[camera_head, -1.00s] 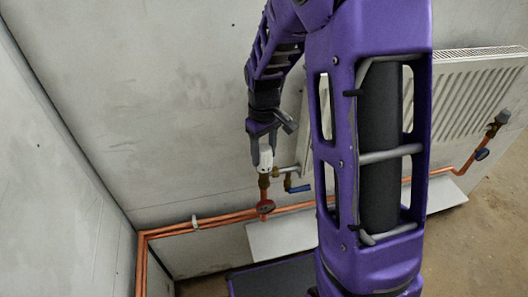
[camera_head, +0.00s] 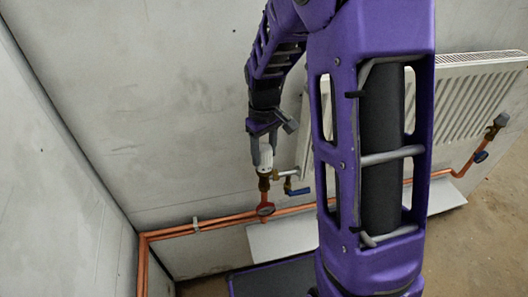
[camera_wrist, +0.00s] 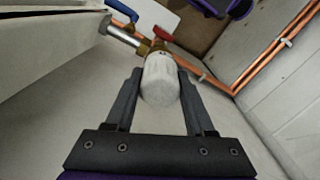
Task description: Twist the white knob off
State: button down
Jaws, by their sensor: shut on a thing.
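The white knob (camera_wrist: 161,82) is a ribbed cap on a brass valve (camera_wrist: 158,46) at the left end of the radiator. In the wrist view it sits between my two dark fingers, one on each side. In the head view the white knob (camera_head: 265,160) shows below my gripper (camera_head: 263,158), which points down around it. My gripper (camera_wrist: 160,90) is shut on the knob. The knob is still in line with the brass valve, and I cannot tell whether its thread is loose.
Copper pipes (camera_head: 170,232) run along the wall. The white radiator (camera_head: 480,95) is to the right, partly hidden by my arm. A white board (camera_head: 280,236) lies below.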

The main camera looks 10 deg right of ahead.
aim_at(264, 147)
jog(key=shift+r+p, duration=1.55)
jog(key=shift+r, duration=0.9)
